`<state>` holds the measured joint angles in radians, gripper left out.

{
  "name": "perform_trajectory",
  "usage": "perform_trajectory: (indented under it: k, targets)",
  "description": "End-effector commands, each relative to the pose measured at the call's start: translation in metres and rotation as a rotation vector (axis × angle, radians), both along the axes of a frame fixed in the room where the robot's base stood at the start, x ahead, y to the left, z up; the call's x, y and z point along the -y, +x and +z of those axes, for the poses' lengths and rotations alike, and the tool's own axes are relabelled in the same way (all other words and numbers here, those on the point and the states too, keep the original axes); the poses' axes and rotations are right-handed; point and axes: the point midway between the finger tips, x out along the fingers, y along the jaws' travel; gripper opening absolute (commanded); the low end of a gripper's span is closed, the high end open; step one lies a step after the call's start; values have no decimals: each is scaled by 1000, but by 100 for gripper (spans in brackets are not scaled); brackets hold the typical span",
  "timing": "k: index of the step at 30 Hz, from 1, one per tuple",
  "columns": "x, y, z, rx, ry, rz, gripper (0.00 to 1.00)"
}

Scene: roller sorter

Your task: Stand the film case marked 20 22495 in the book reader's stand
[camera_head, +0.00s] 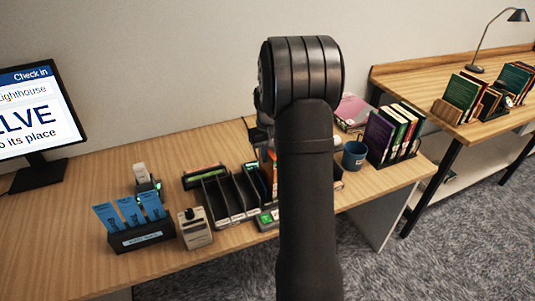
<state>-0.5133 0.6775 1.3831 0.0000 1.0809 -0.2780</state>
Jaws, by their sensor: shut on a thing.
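My gripper (263,136) shows only as a sliver to the left of my dark arm, above the middle of the desk. My arm hides its fingers and most of what they hold. An orange, upright case-like thing (270,168) shows just below it, partly behind the arm. It looks held, but its marking cannot be read. A grey device with a green light (267,218) sits at the desk's front edge below it. It may be the book reader's stand, but the arm covers its right side.
Black upright dividers (230,199) stand left of the arm. Further left are a grey handheld device (194,228), a black box of blue cards (140,237), a small scanner (145,180) and a monitor (40,115). Right are a blue cup (355,155) and racked books (395,135). The desk's front left is clear.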

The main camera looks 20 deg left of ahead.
Motion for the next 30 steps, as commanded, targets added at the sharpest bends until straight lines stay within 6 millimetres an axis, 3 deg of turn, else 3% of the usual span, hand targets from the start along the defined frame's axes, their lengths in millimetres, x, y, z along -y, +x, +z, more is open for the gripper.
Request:
perform_trajectory:
  k: [14, 15, 18, 30]
  targets:
    - [0, 0, -10, 0, 0, 0, 0]
    - [0, 0, -10, 0, 0, 0, 16]
    - [0, 0, -10, 0, 0, 0, 36]
    - [0, 0, -3, 1, 1, 0, 38]
